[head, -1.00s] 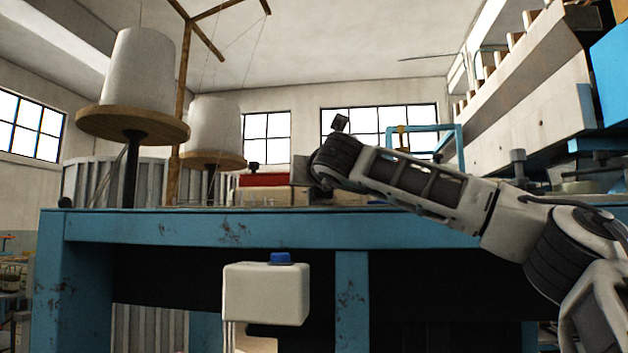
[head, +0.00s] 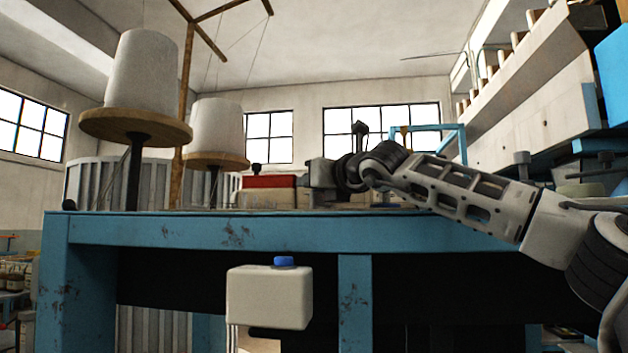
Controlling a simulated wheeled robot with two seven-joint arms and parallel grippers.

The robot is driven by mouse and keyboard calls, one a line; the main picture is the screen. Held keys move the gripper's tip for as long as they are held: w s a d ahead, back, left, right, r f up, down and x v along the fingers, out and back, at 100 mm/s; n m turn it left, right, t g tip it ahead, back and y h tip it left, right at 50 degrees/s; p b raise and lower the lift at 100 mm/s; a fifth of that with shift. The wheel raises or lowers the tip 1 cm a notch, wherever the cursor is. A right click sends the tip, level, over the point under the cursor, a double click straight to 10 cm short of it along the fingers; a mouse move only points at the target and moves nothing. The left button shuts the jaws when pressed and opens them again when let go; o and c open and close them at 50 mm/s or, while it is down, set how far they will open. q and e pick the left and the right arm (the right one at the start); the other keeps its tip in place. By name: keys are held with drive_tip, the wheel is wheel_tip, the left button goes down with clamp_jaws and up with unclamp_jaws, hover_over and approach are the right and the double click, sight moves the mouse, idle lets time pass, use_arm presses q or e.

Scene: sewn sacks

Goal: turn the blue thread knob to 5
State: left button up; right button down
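No blue thread knob with a readable scale or number shows in the head view. The only small blue knob-like part is a blue cap (head: 284,262) on top of a white box (head: 268,297) below the table's front edge; I cannot tell whether it turns. A red block (head: 269,181) with a small black knob (head: 256,169) sits on the tabletop. My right gripper (head: 306,179) points left, just right of the red block. Its fingers are too small and hidden to read, and I cannot tell whether it touches anything. My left gripper is out of view.
A worn blue table (head: 200,232) spans the front. Two large white thread cones (head: 142,70) on wooden discs stand at the left, beside a wooden thread stand (head: 183,100). A blue frame (head: 450,127) and a pale machine (head: 535,120) stand at the right.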

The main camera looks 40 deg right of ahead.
drive_tip(key=c, duration=1.2)
unclamp_jaws()
drive_tip(key=shift+c, duration=0.2)
drive_tip(key=shift+r, duration=0.3)
wheel_tip(320, 180, up, 3)
drive_tip(key=shift+f+p, duration=0.2)
drive_tip(key=shift+p, duration=0.35)
use_arm(q)
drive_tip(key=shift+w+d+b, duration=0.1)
drive_tip(key=shift+b, duration=1.1)
use_arm(e)
drive_tip(key=s+a+r, duration=0.9)
drive_tip(key=s, duration=0.2)
drive_tip(key=shift+r, duration=0.4)
